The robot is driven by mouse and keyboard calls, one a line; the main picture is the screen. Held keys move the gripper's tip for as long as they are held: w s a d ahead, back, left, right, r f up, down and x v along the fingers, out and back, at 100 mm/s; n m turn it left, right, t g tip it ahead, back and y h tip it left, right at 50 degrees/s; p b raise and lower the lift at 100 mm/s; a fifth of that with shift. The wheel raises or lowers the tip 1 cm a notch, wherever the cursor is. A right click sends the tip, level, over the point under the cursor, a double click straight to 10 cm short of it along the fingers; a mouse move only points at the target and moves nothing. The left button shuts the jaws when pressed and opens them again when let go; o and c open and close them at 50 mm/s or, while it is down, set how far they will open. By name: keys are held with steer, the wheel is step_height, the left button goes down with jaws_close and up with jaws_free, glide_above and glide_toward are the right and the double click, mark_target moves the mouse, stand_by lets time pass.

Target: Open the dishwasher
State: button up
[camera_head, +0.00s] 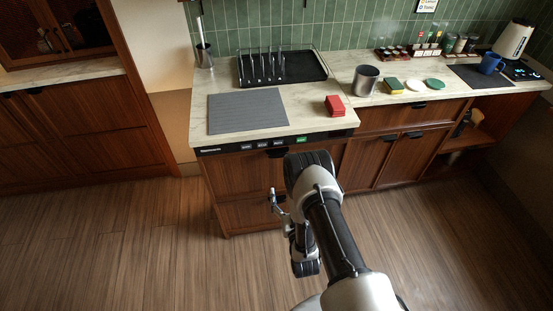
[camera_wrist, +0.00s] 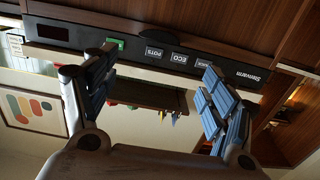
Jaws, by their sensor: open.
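The dishwasher (camera_head: 238,173) has a wood-panelled front under the left part of the counter, and its door looks shut. A black control strip (camera_head: 222,149) with small labelled buttons and one green button runs along its top edge. A dark pull (camera_head: 277,153) sits just below the strip. In the wrist view the scene is upside down; the control strip (camera_wrist: 145,48) crosses the top, with a dark curved part (camera_wrist: 165,28) beside it. My gripper (camera_head: 276,197) is open and empty, low in front of the dishwasher. Its spread fingers (camera_wrist: 158,60) show in the wrist view.
The counter above holds a grey mat (camera_head: 247,111), a black dish rack (camera_head: 300,69), red blocks or cloths (camera_head: 335,105) and a metal cup (camera_head: 365,80). Wooden cabinets (camera_head: 395,155) adjoin on the right. The wooden floor (camera_head: 130,240) is clear to the left.

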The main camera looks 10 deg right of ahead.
mark_target(278, 157)
steer(key=w+b, duration=0.1)
steer(key=w, duration=0.4)
steer(key=w+b, duration=0.2)
steer(key=w, duration=0.3)
steer(key=w+b, duration=0.1)
steer(key=w, duration=0.5)
steer(key=shift+f, duration=0.25)
steer(key=c, duration=1.3)
steer(key=shift+s+f, duration=0.1)
steer(key=shift+s, duration=0.05)
